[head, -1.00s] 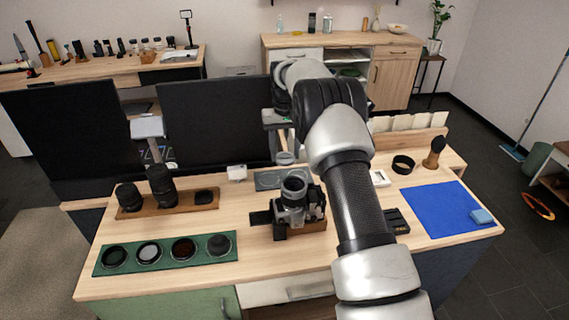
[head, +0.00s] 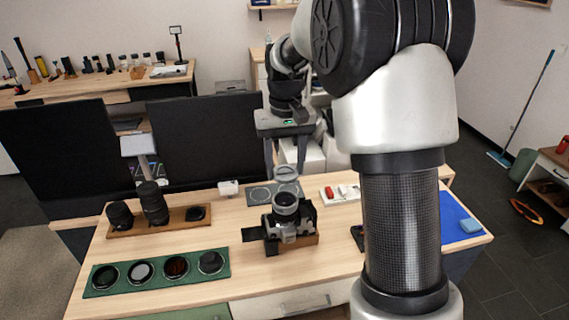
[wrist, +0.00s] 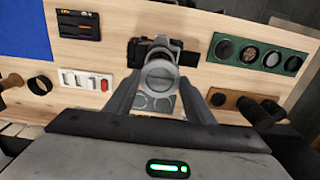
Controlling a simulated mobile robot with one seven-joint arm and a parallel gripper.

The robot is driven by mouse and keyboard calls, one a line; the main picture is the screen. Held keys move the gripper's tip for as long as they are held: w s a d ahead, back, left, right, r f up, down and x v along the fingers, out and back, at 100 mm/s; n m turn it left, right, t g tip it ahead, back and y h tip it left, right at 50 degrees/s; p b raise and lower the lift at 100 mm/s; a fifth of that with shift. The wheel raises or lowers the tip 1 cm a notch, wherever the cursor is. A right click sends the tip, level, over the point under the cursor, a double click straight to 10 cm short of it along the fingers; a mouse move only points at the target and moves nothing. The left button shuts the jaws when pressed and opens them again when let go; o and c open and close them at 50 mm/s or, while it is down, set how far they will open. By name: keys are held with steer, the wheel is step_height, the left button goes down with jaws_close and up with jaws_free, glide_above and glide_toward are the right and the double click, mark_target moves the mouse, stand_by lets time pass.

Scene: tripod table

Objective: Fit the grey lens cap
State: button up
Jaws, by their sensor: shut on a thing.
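The grey lens cap (head: 286,173) is a round disc between my gripper's fingertips. My gripper (head: 286,168) is shut on it, above and slightly behind the camera's lens in the head view. The silver and black camera (head: 288,230) stands on a wooden block with its lens (head: 286,203) pointing up. In the wrist view, my gripper (wrist: 160,80) holds the cap (wrist: 160,73) in front of the camera (wrist: 145,50), hiding most of the lens. A gap shows between cap and lens in the head view; the exact alignment cannot be told.
A grey mat with ring marks (head: 259,196) lies behind the camera. A green filter tray (head: 126,281) and a wooden lens rack (head: 178,226) are on the left. A white tray with a red item (head: 340,193) and a blue mat (head: 455,214) are on the right.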

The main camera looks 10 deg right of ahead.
steer(key=shift+f+b, duration=1.85)
steer(key=shift+f, duration=1.5)
steer(key=shift+f, duration=0.75)
steer(key=o, duration=1.5)
steer(key=shift+r+p, duration=2.65)
steer(key=shift+r, duration=0.95)
